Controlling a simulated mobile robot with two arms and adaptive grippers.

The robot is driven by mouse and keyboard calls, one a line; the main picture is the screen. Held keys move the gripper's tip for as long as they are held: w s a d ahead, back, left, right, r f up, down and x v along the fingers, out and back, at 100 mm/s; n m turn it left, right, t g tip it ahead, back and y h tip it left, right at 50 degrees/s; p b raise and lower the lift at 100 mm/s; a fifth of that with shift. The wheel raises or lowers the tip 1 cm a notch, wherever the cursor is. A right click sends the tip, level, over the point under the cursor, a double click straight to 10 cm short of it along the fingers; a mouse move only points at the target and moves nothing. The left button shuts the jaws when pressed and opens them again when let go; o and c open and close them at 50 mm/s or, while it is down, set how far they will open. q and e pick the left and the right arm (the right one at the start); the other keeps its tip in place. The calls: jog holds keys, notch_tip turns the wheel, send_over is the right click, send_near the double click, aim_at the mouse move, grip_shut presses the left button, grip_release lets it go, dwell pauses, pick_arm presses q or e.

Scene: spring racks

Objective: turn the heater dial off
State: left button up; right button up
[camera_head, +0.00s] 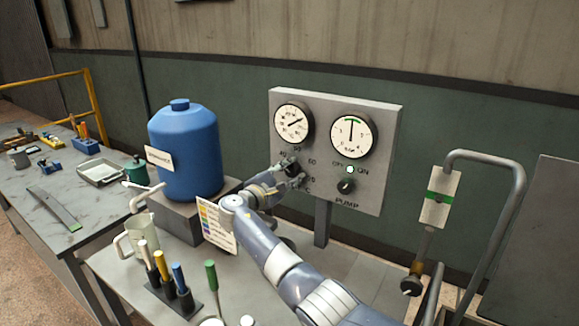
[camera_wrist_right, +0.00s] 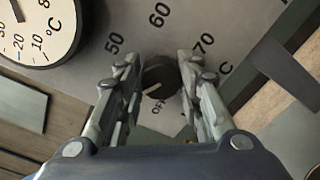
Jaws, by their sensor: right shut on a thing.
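The heater dial (camera_head: 293,168) is a dark round knob at the lower left of the grey control panel (camera_head: 326,170). In the wrist view the dial (camera_wrist_right: 158,76) shows a short white mark, with 50, 60 and 70 printed around it and an OFF label just below. My right gripper (camera_head: 283,177) reaches the panel from the front, and its two fingers (camera_wrist_right: 160,88) are shut on the dial, one on each side. Which label the white mark points at is hard to tell. My left gripper is in neither view.
Two round gauges (camera_head: 351,135) sit above the dial. A blue tank (camera_head: 185,150) stands left of my arm. A rack of tools (camera_head: 174,297) and a jug (camera_head: 136,239) are nearer.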

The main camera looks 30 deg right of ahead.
jog(key=n+p, duration=0.4)
jog(key=n, duration=0.2)
jog(key=shift+r, duration=0.1)
jog(key=n+p, duration=0.1)
jog(key=n, duration=0.3)
jog(key=shift+p, duration=0.4)
jog(key=shift+f+n, duration=0.2)
jog(key=shift+n, duration=0.5)
jog(key=shift+p, duration=0.3)
jog(key=o, duration=1.1)
jog(key=shift+a, duration=0.1)
jog(key=v, duration=1.2)
jog(key=shift+w+f, duration=0.15)
